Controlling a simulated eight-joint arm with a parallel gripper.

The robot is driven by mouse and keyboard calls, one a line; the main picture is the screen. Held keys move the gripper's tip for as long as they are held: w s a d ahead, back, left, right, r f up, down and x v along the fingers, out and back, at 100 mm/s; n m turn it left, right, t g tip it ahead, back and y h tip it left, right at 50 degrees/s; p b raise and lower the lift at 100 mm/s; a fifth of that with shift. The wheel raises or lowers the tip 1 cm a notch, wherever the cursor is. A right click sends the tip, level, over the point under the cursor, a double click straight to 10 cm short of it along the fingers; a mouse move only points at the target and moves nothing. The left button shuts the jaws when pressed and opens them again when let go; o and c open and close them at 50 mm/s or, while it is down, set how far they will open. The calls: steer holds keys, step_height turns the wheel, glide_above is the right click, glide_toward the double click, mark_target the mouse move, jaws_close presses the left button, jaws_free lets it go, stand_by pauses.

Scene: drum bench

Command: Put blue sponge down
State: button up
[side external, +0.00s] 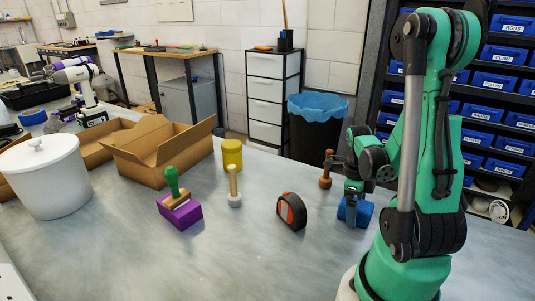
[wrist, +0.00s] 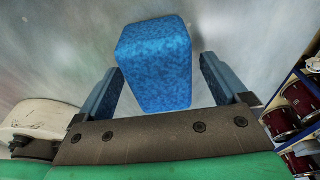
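The blue sponge (side external: 364,213) sits on the grey bench top, under my gripper (side external: 354,196) in the side view. In the wrist view the speckled blue sponge (wrist: 157,62) stands between the two fingertips of my gripper (wrist: 162,68). A clear gap shows between the sponge and the right finger, and a narrower one shows by the left finger. My gripper is open around the sponge. The arm hides part of the sponge in the side view.
To the left stand an orange-black tape measure (side external: 291,211), a white-based wooden-handled tool (side external: 234,187), a purple block (side external: 180,214) with a green-handled stamp (side external: 174,188), and a yellow can (side external: 232,155). A brown wooden tool (side external: 326,170) stands close behind my gripper. The front bench is clear.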

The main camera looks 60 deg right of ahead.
step_height(320, 180, up, 12)
steer(key=w, duration=0.2)
steer(key=w+a+n+t, duration=0.1)
steer(key=w+a+n, duration=0.1)
steer(key=n, duration=0.4)
steer(key=w+a+n+t+h, duration=0.1)
steer(key=w+a+n, duration=0.2)
steer(key=w+n, duration=0.1)
steer(key=w+a+n+t+h, duration=0.1)
steer(key=w+a+n+t, duration=0.1)
steer(key=n, duration=0.5)
steer(key=shift+w+a+f+n, duration=0.1)
steer(key=shift+w+a+n, duration=0.2)
steer(key=shift+w+a, duration=0.2)
steer(key=w+a+n+t+y, duration=0.1)
steer(key=w+a+n+t, duration=0.1)
steer(key=a+n, duration=0.3)
steer(key=w+a+r+n+t+y, duration=0.1)
steer(key=a+n, duration=0.5)
steer(key=n, duration=0.7)
steer(key=shift+w+a+t, duration=0.3)
steer(key=shift+w+t, duration=0.55)
steer(key=shift+t, duration=0.15)
